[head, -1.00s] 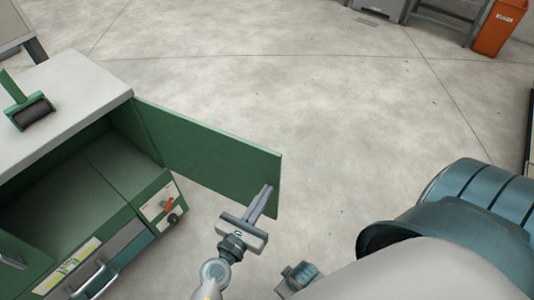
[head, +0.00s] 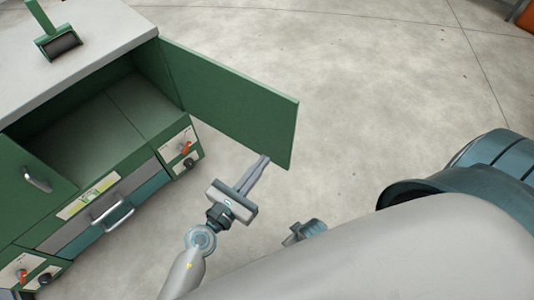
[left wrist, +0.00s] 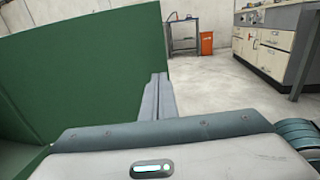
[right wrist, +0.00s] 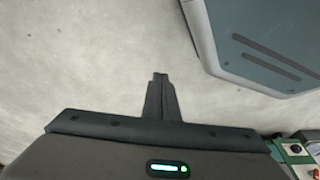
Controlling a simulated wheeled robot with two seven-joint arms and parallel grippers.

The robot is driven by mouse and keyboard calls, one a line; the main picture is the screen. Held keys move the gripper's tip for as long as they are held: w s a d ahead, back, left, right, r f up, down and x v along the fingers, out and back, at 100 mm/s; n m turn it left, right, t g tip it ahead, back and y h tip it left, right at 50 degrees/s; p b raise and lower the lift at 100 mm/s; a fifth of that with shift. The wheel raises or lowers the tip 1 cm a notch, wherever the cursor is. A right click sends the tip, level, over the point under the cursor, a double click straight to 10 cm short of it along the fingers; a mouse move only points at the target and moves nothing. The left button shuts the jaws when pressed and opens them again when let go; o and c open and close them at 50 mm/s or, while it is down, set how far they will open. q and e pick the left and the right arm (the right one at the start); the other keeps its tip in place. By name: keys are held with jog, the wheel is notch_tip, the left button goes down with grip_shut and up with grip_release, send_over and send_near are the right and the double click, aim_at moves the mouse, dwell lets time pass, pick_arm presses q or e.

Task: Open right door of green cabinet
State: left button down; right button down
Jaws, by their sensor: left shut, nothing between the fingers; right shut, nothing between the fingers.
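The green cabinet (head: 90,200) stands at the left of the head view under a pale worktop. Its right door (head: 235,100) is swung wide open, showing the empty compartment inside. My left gripper (head: 264,160) is shut and empty, with its fingertips near the door's lower free edge; I cannot tell whether they touch. In the left wrist view the door (left wrist: 85,70) fills the left side, and the shut fingers (left wrist: 158,80) point along its edge. My right gripper (right wrist: 160,78) is shut and empty above bare floor in the right wrist view.
The left door (head: 30,175) with a metal handle looks closed. A green roller tool (head: 58,42) lies on the worktop. Drawers with a handle (head: 112,215) and red-knobbed panels sit below. The concrete floor right of the door is clear. An orange bin (left wrist: 206,43) stands far off.

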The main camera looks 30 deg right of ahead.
pick_arm(q)
jog(key=shift+v, duration=2.05)
pick_arm(e)
jog(key=shift+v, duration=0.9)
jog(key=shift+w+f, duration=0.1)
pick_arm(q)
jog(key=w+a+f+n+t+y+p, duration=0.2)
jog(key=w+a+f+n+y, duration=0.25)
jog(key=a+f+n, duration=0.65)
jog(key=w+a+f+n+t+y+p, duration=0.1)
jog(key=w+a+f+n+t+y, duration=0.3)
jog(key=n, duration=1)
jog(key=s+a+f+n+g+y+p, duration=0.1)
jog(key=s+a+f+n+g+y, duration=0.2)
jog(key=s+a+f+n, duration=0.5)
jog(key=s+a+f+n+g+y+p, duration=0.1)
jog(key=s+a+f+n+g+y, duration=0.2)
jog(key=s+a+f+n+g, duration=0.3)
jog(key=s+a+f+n, duration=0.3)
jog(key=s+f+n, duration=0.3)
jog(key=f+n, duration=0.1)
jog(key=shift+f+p, duration=0.35)
pick_arm(e)
jog(key=a+f+t, duration=0.1)
jog(key=w+a+f+t, duration=0.1)
jog(key=a+f, duration=0.1)
jog(key=shift+w+f+t+y, duration=0.1)
jog(key=shift+f+t+y, duration=0.2)
jog(key=shift+y, duration=0.1)
